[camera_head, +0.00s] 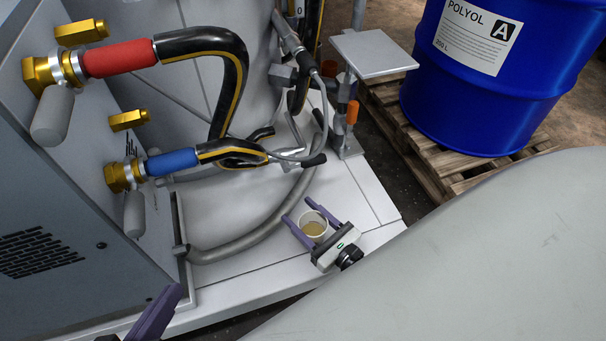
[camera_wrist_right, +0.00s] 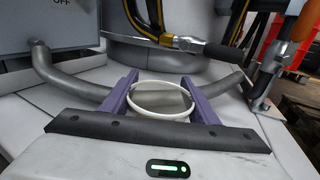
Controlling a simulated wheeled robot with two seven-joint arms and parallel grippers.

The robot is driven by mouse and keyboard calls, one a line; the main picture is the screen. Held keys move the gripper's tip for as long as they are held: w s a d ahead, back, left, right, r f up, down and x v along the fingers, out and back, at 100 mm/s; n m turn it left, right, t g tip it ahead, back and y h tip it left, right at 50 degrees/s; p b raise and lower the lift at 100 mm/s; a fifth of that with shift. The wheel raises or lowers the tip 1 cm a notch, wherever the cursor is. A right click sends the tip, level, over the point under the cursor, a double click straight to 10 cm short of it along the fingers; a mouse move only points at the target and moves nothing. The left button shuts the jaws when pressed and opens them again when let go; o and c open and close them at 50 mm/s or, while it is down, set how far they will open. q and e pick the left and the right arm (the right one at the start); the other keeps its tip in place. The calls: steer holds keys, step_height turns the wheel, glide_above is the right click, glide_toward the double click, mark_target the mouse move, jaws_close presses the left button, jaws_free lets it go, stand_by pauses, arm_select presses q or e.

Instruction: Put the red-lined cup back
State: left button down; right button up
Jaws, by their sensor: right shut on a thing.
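A white cup (camera_head: 314,229) with yellowish-brown contents sits between the purple fingers of my right gripper (camera_head: 297,210), low over the front of the pale platform. The gripper is shut on it, one finger on each side. The wrist view shows the cup's white round rim (camera_wrist_right: 160,114) upright between the fingers (camera_wrist_right: 159,80). I cannot tell whether its base touches the platform. No red on the cup is visible. My left gripper (camera_head: 157,312) shows only partly at the bottom left edge, with one purple finger in sight; its opening is hidden.
A red-sleeved hose (camera_head: 119,58) and a blue-sleeved hose (camera_head: 172,162) join brass fittings on the grey machine. A grey hose (camera_head: 250,240) lies behind the cup. A small grey shelf (camera_head: 374,53) and a blue drum (camera_head: 490,90) on a pallet stand beyond. The platform (camera_head: 365,200) has bare room.

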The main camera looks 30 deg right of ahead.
mark_target(323, 234)
steer(key=shift+f, duration=0.35)
steer(key=o, duration=1.1)
steer(key=shift+r, duration=0.25)
arm_select(q)
steer(key=shift+a+f+g+y+p, duration=0.3)
steer(key=shift+a+f+y+p, duration=0.1)
steer(key=shift+f+p, duration=0.35)
arm_select(e)
steer(key=s, duration=0.4)
steer(key=s+d, duration=0.1)
steer(key=s, duration=0.3)
steer(key=s+d, duration=0.1)
steer(key=s, duration=0.3)
steer(key=shift+r, duration=0.15)
